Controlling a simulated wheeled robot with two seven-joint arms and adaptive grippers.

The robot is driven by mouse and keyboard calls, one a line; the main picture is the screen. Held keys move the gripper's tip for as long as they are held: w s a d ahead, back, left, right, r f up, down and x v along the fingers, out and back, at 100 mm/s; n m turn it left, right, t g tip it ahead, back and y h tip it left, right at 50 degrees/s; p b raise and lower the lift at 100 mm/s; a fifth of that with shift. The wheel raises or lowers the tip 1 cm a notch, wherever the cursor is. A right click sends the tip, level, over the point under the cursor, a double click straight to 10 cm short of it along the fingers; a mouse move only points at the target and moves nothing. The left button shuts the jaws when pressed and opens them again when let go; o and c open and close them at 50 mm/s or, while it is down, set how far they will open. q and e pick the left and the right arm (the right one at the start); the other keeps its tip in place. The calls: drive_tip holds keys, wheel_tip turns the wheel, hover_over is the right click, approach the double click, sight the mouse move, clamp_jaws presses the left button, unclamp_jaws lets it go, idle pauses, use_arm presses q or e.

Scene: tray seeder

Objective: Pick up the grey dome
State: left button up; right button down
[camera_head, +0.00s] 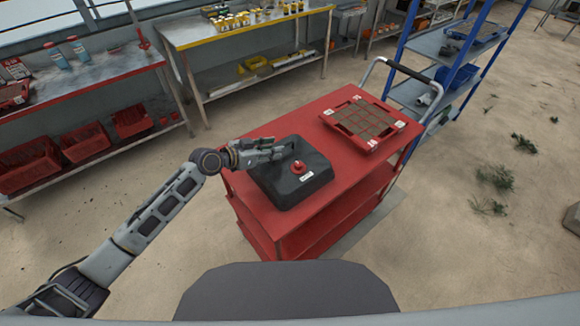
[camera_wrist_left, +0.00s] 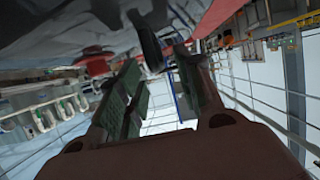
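The grey dome (camera_head: 290,178) is a dark, low, box-like cover with a red knob (camera_head: 299,167) on top and a small white label on its front. It sits on the near-left part of the red cart's top. My left gripper (camera_head: 278,149) comes in from the left over the dome's far-left edge, beside the knob. In the left wrist view my left gripper (camera_wrist_left: 160,90) has its fingers apart, and a grey surface that looks like the dome (camera_wrist_left: 70,25) fills the upper left. A dark upright piece shows between the fingers; I cannot tell what it is. My right gripper is not in view.
The red cart (camera_head: 345,185) also carries a red gridded tray (camera_head: 363,123) at its far right. A yellow-edged table (camera_head: 215,35) stands behind, a red-edged bench (camera_head: 100,70) at left, and a blue-posted shelf (camera_head: 428,47) at right. The floor right of the cart is mostly open.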

sight(290, 162)
use_arm(q)
drive_tip(key=shift+w+d+f+p, duration=0.15)
drive_tip(key=shift+w+d+p, duration=0.2)
drive_tip(key=shift+d, duration=0.35)
drive_tip(key=shift+w+d+f, duration=0.3)
drive_tip(key=shift+w+d, duration=0.1)
drive_tip(key=shift+d, duration=0.15)
drive_tip(key=shift+x, duration=1)
drive_tip(key=c, duration=0.3)
clamp_jaws()
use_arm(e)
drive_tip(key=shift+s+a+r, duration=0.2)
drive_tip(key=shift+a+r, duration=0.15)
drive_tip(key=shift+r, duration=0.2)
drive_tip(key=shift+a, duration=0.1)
